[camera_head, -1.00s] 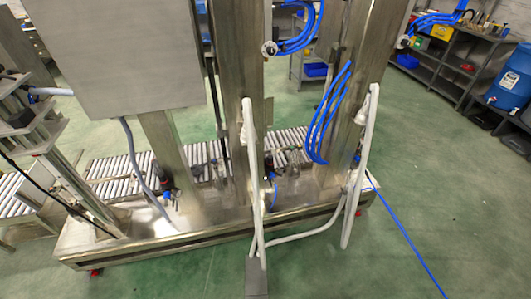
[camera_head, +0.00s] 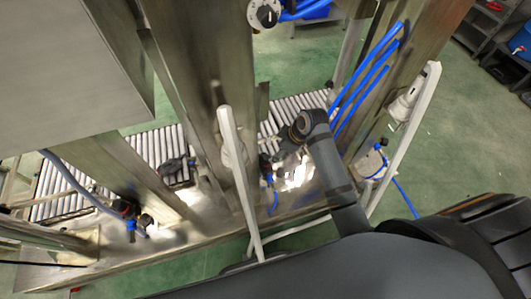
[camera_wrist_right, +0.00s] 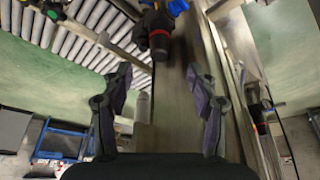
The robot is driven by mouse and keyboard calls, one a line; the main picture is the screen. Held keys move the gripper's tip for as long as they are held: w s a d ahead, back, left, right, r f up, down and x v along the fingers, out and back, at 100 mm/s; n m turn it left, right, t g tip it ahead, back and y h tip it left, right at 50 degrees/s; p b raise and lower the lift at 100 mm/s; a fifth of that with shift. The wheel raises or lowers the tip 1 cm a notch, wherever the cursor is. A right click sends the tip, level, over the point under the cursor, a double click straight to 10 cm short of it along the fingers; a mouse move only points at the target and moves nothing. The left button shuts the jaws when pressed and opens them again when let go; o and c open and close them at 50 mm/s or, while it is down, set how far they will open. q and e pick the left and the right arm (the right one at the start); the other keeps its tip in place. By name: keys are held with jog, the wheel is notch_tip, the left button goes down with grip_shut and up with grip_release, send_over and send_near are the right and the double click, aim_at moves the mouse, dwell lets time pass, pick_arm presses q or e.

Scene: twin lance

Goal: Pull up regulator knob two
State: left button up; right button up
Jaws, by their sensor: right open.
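Several regulators with dark knobs and blue fittings sit low on the steel machine. The middle regulator (camera_head: 266,168) is just beside my right gripper (camera_head: 281,152) in the head view, partly hidden by it. In the right wrist view, a regulator knob (camera_wrist_right: 158,47), dark with a red ring, points toward me at the top middle. My right gripper (camera_wrist_right: 158,95) is open and empty, with its fingers on either side of the knob's line. The knob lies beyond the fingertips, apart from them. I cannot tell which knob is numbered two. My left gripper is not in view.
White bent tube handles (camera_head: 238,175) stand in front of the machine close to my right arm. Steel columns (camera_head: 200,75) rise behind it. A dial (camera_head: 264,14) and blue hoses (camera_head: 365,85) are above. A roller conveyor (camera_head: 165,145) runs behind.

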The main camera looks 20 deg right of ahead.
send_over(269, 163)
jog(key=d, duration=0.1)
notch_tip(269, 163, down, 5)
jog(key=x, duration=0.2)
jog(key=b+x, duration=0.1)
jog(key=shift+s+f+b, duration=0.15)
jog(key=shift+f+b, duration=0.15)
jog(key=shift+f, duration=0.5)
jog(key=shift+c, duration=0.6)
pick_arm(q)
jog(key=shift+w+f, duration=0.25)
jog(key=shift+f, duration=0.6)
pick_arm(e)
grip_shut()
